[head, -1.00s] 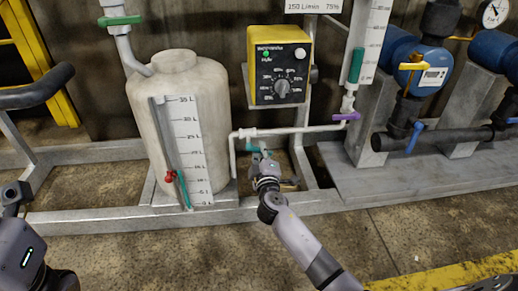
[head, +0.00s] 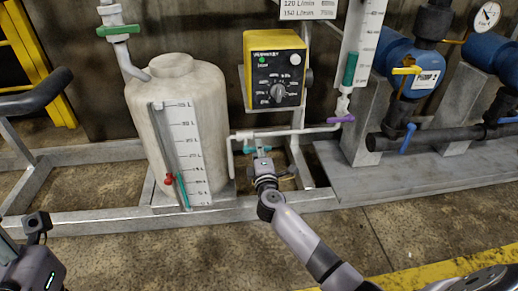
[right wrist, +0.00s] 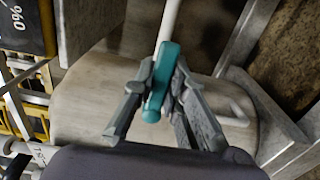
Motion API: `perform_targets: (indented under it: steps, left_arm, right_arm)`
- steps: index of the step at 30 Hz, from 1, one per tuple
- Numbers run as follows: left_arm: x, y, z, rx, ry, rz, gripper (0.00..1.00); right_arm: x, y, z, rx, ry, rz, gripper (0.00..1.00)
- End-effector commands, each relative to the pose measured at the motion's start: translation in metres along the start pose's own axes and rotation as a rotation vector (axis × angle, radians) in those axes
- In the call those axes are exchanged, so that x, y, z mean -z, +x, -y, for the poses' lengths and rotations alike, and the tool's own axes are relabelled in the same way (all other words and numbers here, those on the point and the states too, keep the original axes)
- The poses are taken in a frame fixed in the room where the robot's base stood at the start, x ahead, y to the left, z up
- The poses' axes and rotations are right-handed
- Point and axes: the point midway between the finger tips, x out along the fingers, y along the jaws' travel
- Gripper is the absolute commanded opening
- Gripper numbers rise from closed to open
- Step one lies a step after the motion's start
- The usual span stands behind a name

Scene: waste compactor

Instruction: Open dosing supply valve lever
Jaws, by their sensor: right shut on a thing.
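A teal valve lever (head: 257,149) sits on the thin white pipe (head: 285,132) between the tank and the dosing pump. My right gripper (head: 262,166) is at this lever, low in front of the pipe. In the right wrist view the teal lever (right wrist: 160,82) lies between the two fingers of my right gripper (right wrist: 160,95), which are shut on it. The gripper hides part of the valve in the head view. Of my left arm only a part shows at the lower left; its fingers are out of view.
A pale tank (head: 172,125) with a level scale stands left. The yellow dosing pump (head: 274,68) is above the lever.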

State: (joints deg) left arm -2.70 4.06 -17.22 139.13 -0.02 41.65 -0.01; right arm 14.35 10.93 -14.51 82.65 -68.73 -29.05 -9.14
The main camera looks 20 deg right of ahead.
Motion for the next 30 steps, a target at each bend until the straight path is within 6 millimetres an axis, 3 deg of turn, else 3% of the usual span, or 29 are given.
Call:
perform_targets:
  steps: [7,8,17,26,30]
  left_arm:
    - [0.0,0.0,0.0,0.0,0.0,0.0,0.34]
    - [0.0,0.0,0.0,0.0,0.0,0.0,0.34]
    - [0.0,0.0,0.0,0.0,0.0,0.0,0.34]
    - [0.001,0.0,0.001,0.0,0.002,-0.001,0.34]
    - [0.001,0.0,0.0,0.0,0.001,-0.001,0.34]
  right_arm:
    - [0.0,0.0,0.001,0.001,-0.008,-0.001,0.0]
    - [0.0,0.0,0.001,0.0,-0.008,-0.001,0.14]
    - [0.0,0.0,0.0,0.0,-0.004,-0.001,0.34]
    - [0.0,-0.001,0.0,0.0,-0.002,0.0,0.34]
    - [0.0,-0.012,0.001,0.0,-0.002,-0.002,0.34]
